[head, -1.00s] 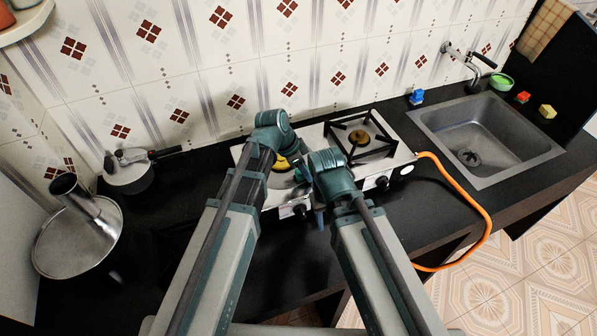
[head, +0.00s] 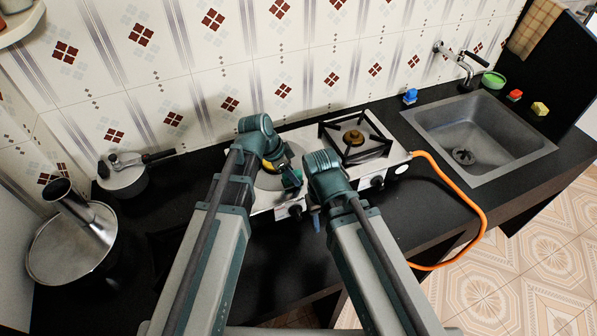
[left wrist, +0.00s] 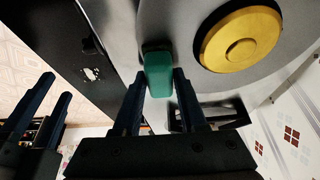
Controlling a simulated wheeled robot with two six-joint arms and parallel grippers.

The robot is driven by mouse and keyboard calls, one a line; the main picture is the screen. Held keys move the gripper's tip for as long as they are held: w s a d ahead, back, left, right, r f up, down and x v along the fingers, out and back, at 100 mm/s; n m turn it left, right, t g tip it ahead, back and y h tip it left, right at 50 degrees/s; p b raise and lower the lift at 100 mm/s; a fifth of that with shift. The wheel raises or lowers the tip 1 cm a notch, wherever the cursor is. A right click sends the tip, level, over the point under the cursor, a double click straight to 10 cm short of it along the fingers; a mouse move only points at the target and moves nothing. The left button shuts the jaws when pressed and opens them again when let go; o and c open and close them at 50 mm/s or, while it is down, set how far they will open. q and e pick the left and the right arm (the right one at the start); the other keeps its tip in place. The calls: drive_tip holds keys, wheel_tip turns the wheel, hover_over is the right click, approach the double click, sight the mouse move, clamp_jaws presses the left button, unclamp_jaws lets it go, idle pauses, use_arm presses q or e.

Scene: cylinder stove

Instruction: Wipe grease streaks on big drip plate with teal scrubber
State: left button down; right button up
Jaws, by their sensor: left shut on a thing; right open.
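My left gripper (head: 291,181) is above the near right part of the big drip plate (head: 264,182) on the stove's left burner. It is shut on the teal scrubber (left wrist: 158,76), which sits between its fingertips in the left wrist view. The scrubber is at or just over the grey plate (left wrist: 203,82); I cannot tell if it touches. The yellow burner cap (left wrist: 240,38) is beside it. My right gripper (head: 316,222) is low at the stove's front, with its open, empty fingers also in the left wrist view (left wrist: 57,88). I cannot make out grease streaks.
The right burner (head: 354,137) has a black grate. An orange hose (head: 474,198) runs from the stove's right side. The sink (head: 480,135) is farther right, with small blue, red and yellow items around it.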

sight(283, 182)
use_arm(q)
drive_tip(key=shift+s+a, duration=0.15)
drive_tip(key=shift+a, duration=0.15)
drive_tip(key=shift+s+a, duration=0.35)
drive_tip(key=shift+a, duration=0.45)
drive_tip(key=shift+s+a, duration=0.3)
drive_tip(key=shift+a, duration=0.45)
drive_tip(key=shift+r, duration=0.15)
wheel_tip(283, 182, up, 6)
drive_tip(key=p, duration=0.6)
wheel_tip(283, 182, up, 3)
drive_tip(key=p, duration=0.3)
